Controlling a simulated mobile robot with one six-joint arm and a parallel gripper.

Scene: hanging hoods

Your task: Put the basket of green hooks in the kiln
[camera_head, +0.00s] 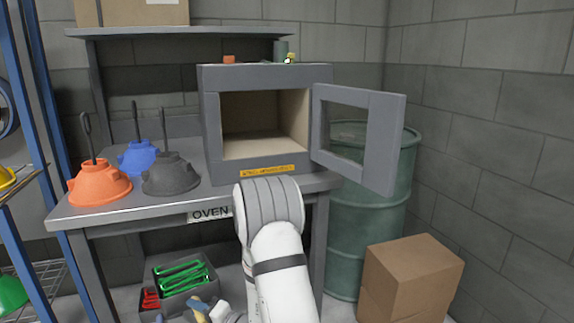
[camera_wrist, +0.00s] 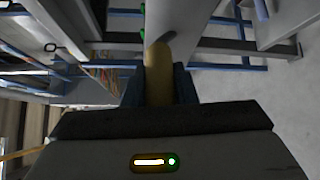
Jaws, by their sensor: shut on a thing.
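The grey basket of green hooks (camera_head: 205,287) shows at the lower left of the head view, in front of the bench's underside. Its green hooks (camera_head: 180,275) lie inside. My gripper (camera_head: 203,311) is at the basket's near side, partly cut off by the bottom edge. In the wrist view my gripper (camera_wrist: 158,88) is shut on the basket's tan handle (camera_wrist: 158,62). The basket's grey wall (camera_wrist: 185,20) fills the top middle there. I cannot tell whether the basket is lifted. The grey kiln (camera_head: 260,76) stands on the bench, its windowed door (camera_head: 385,140) swung open to the right, its chamber empty.
Orange (camera_head: 98,186), blue (camera_head: 138,158) and dark grey (camera_head: 170,176) hoods with upright hooks stand left of the kiln on the bench (camera_head: 140,215). Red hooks (camera_head: 150,299) lie beside the basket. A green drum (camera_head: 345,240) and cardboard box (camera_head: 410,280) stand at right.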

